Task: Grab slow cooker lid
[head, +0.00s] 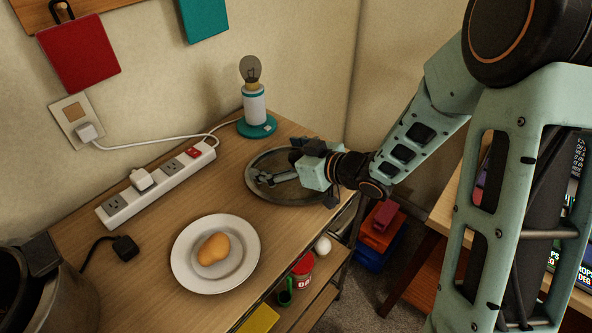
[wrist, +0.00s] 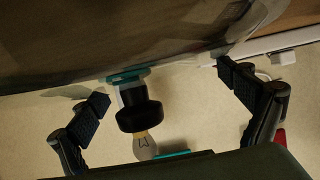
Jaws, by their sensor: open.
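The slow cooker lid (head: 254,162), a round grey disc with a metal rim, lies flat on the wooden table near its right edge. My gripper (head: 272,178) is low over the lid and hides part of it. In the wrist view the lid (wrist: 190,58) fills the top with its curved edge. A black knob-like piece (wrist: 140,112), seemingly the lid's knob, shows between the spread fingers of my gripper (wrist: 164,86), nearer the left finger. The fingers are open, with nothing gripped. I cannot tell whether they touch the lid.
A bulb lamp (head: 254,108) with a teal base stands just behind the lid. A white power strip (head: 160,186) lies left of it. A white plate (head: 190,278) with a yellow-orange item (head: 213,249) is in front. A dark pot (head: 55,300) stands at the lower left.

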